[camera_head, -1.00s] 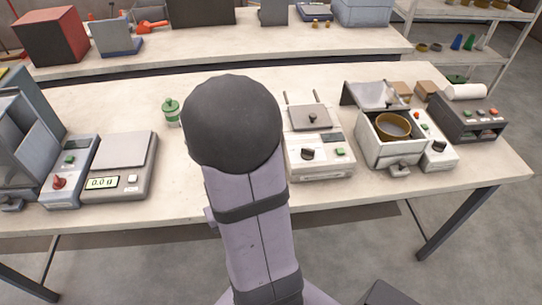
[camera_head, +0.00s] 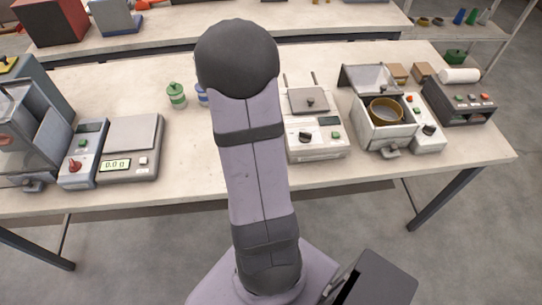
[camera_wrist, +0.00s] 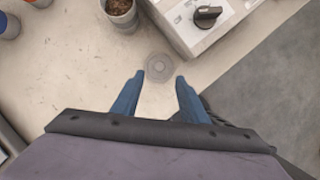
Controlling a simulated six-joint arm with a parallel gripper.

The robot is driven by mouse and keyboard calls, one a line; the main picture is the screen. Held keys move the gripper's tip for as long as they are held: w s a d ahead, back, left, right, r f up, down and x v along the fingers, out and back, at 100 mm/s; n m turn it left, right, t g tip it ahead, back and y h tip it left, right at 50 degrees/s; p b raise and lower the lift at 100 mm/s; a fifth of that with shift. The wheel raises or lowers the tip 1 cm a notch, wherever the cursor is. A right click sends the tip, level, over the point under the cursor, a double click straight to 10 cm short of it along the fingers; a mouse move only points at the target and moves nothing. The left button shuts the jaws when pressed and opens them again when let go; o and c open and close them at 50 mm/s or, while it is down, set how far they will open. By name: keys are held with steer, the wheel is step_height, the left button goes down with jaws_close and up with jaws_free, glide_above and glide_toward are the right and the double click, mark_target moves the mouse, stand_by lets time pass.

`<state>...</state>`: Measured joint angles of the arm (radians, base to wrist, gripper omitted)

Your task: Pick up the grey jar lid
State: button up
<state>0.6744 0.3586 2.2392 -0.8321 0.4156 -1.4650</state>
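The grey jar lid (camera_wrist: 159,68) lies flat on the pale bench top in the wrist view, a round disc with faint rings. My gripper (camera_wrist: 159,78) is open and empty, its two blue fingers apart, with the lid showing between and just beyond the fingertips. I cannot tell how high the fingers are above the bench. In the head view my arm covers the lid and the gripper.
A cup of brown pellets (camera_wrist: 120,12) and a white machine with a black knob (camera_wrist: 207,14) stand close beyond the lid. The bench edge is near on the right. A green jar (camera_head: 176,95) and scales (camera_head: 130,145) are further left.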

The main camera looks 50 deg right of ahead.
steer(key=shift+b+x, duration=0.7)
steer(key=shift+x, duration=2.95)
jaws_close()
